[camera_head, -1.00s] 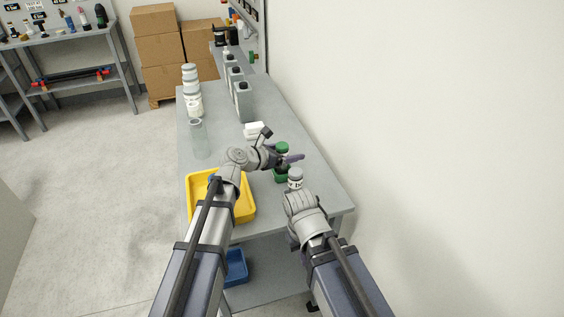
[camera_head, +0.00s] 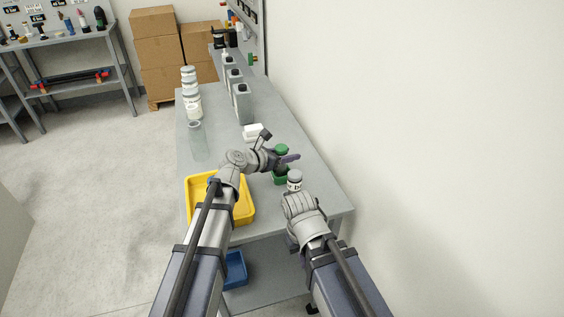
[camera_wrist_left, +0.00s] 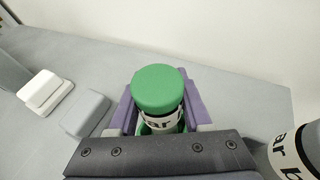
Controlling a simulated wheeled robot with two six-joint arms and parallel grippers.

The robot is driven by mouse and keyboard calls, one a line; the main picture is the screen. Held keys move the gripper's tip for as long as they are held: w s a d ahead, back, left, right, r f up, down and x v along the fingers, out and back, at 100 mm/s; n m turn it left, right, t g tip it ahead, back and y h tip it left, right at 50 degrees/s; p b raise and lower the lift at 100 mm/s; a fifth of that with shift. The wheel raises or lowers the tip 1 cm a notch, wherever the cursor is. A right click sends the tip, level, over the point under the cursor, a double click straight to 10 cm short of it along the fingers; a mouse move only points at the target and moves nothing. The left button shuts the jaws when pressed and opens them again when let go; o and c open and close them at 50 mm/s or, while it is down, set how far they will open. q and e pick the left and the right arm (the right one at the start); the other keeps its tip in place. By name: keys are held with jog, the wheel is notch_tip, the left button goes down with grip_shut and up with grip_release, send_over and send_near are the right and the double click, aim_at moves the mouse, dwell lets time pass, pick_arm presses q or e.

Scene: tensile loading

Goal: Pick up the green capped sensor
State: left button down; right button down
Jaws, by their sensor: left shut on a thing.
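The green capped sensor is a small labelled jar with a round green cap (camera_head: 282,149), standing near the right edge of the grey table. Its cap and label show in the middle of the left wrist view (camera_wrist_left: 160,92). My left gripper (camera_head: 285,161) is around the jar below the cap, with a purple finger against each side (camera_wrist_left: 158,112), shut on it. A green holder (camera_head: 281,176) sits directly below. I cannot tell whether the jar touches it. My right gripper (camera_head: 296,194) is low beside a grey-capped labelled jar (camera_head: 295,180); its fingers are hidden.
A yellow tray (camera_head: 244,209) lies at the table's near left. White blocks (camera_head: 253,131) lie beyond the left gripper. A clear cylinder (camera_head: 198,141), stacked white jars (camera_head: 190,90) and grey bottles (camera_head: 243,103) stand farther back. A wall runs along the right side.

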pick_arm(q)
jog(key=shift+r, duration=0.1)
notch_tip(320, 180, up, 10)
jog(key=p, duration=1)
